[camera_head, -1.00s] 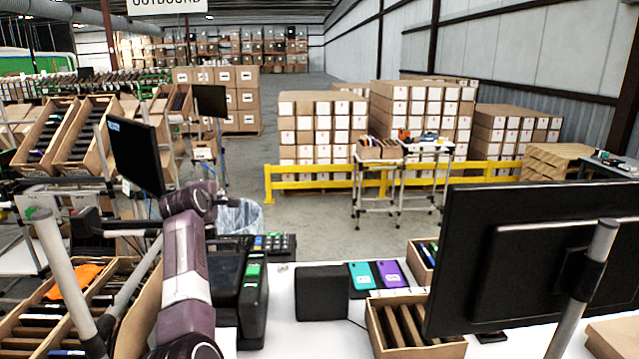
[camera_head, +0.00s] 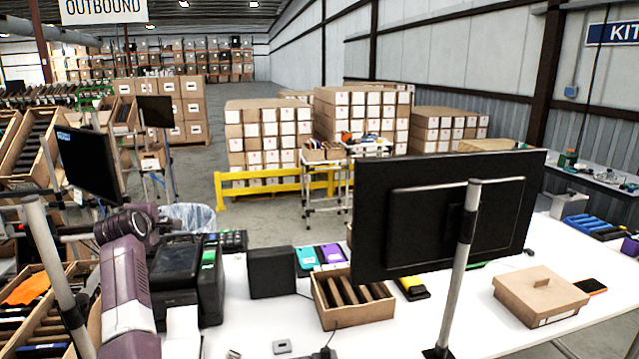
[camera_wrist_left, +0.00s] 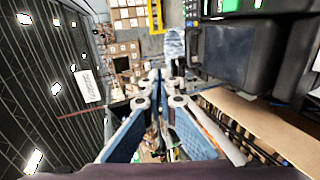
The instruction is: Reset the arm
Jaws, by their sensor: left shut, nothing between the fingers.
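My left arm (camera_head: 125,290) rises from the bottom left of the head view, with its purple and grey links bent at a joint near the top. My left gripper (camera_wrist_left: 160,78) shows in the left wrist view, its blue-padded fingers coming together at the tips. It is shut and empty. The gripper is hard to make out in the head view. My right gripper is not in view.
Angled cartons (camera_head: 40,310) stand close on the left. A black label printer (camera_head: 180,275) is right of the arm. The white table (camera_head: 400,325) holds a divided box (camera_head: 345,300), a monitor (camera_head: 450,215) and a closed carton (camera_head: 540,295).

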